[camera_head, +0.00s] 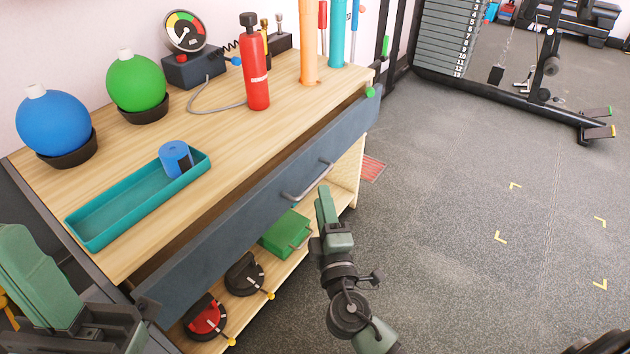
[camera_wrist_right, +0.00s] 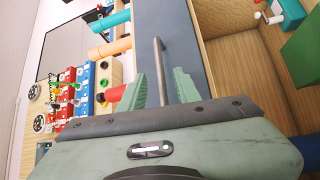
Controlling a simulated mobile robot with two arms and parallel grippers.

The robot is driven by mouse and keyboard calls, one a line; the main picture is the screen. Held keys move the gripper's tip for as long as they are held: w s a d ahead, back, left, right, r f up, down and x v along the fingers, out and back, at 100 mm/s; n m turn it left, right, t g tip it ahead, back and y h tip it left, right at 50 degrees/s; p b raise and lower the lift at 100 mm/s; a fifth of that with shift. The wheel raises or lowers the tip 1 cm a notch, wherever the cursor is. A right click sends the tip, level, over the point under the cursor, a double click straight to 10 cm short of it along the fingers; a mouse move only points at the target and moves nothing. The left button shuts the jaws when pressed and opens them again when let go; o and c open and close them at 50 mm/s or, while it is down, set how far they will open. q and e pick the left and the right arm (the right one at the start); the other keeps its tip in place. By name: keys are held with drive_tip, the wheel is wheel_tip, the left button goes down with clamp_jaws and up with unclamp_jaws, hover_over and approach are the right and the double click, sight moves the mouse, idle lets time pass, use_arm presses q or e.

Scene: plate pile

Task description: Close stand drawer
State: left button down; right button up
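The wooden stand (camera_head: 225,120) has a dark grey drawer front (camera_head: 250,200) standing out from it, with a gap behind, so the drawer is partly open. Its metal bar handle (camera_head: 308,182) is at the front's middle right. My right gripper (camera_head: 324,200) is beside the handle. In the right wrist view, the right gripper's two green fingers (camera_wrist_right: 158,88) are apart, with the handle (camera_wrist_right: 160,60) between them and space on both sides. My left gripper (camera_head: 45,285) is at the lower left, near the drawer's left end; its opening is not clear.
On the stand top are a teal tray (camera_head: 100,215), blue ball (camera_head: 52,122), green ball (camera_head: 137,80), gauge (camera_head: 185,32) and red bottle (camera_head: 256,75). Below the drawer, a shelf holds a green box (camera_head: 285,235) and black-and-red items (camera_head: 205,318).

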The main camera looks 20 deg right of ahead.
sight(318, 178)
drive_tip(key=w, duration=0.4)
drive_tip(key=w+d, duration=0.1)
drive_tip(key=w, duration=0.1)
drive_tip(key=shift+w+r, duration=0.15)
drive_tip(key=shift+r, duration=0.25)
drive_tip(key=shift+c, duration=0.3)
clamp_jaws()
drive_tip(key=shift+a, duration=0.1)
idle(0.6)
